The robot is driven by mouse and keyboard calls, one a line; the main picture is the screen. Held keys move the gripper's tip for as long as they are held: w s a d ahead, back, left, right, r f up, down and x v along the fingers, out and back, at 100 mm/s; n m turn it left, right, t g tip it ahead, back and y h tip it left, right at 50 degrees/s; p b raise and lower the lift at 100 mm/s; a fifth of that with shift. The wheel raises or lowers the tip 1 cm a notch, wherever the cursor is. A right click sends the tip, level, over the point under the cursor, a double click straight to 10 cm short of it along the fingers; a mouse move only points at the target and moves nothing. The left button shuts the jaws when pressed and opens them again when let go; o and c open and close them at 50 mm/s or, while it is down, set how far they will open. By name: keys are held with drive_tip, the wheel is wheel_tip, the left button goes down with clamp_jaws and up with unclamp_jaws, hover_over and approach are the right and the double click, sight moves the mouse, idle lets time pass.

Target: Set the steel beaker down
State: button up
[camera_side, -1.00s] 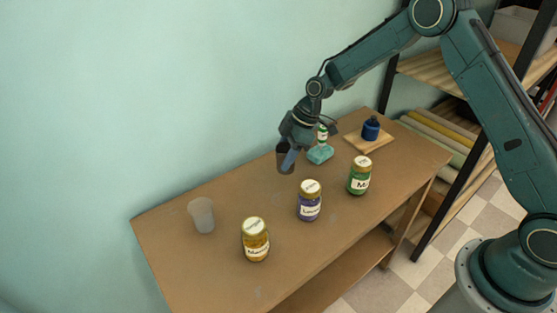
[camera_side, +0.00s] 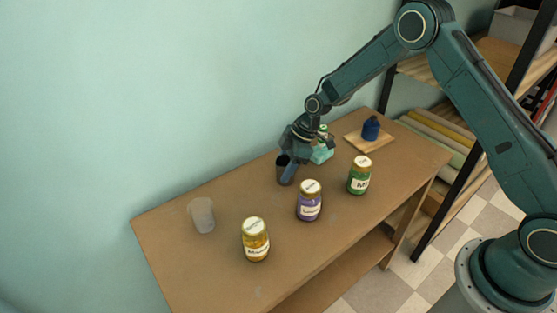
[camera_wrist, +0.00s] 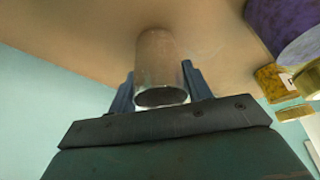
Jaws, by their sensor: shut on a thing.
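The steel beaker (camera_side: 282,174) is a dark grey cup near the back of the wooden table (camera_side: 230,250). My gripper (camera_side: 287,167) is shut on it. In the wrist view the beaker (camera_wrist: 160,68) sits between the two blue fingers of my gripper (camera_wrist: 160,88), its open rim toward the camera. The beaker looks upright and at or very near the tabletop; whether its base touches the wood I cannot tell. My gripper hides part of the beaker in the side view.
A translucent cup (camera_side: 201,215) stands to the left. Jars with yellow (camera_side: 255,240), purple (camera_side: 309,201) and green (camera_side: 359,175) contents stand toward the front. A teal bottle (camera_side: 322,151) is close behind my gripper. A dark blue bottle (camera_side: 371,129) stands on a wooden board (camera_side: 352,138).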

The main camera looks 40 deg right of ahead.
drive_tip(key=shift+f, duration=0.1)
drive_tip(key=o, duration=1)
drive_tip(key=v, duration=1.2)
drive_tip(key=shift+r, duration=0.25)
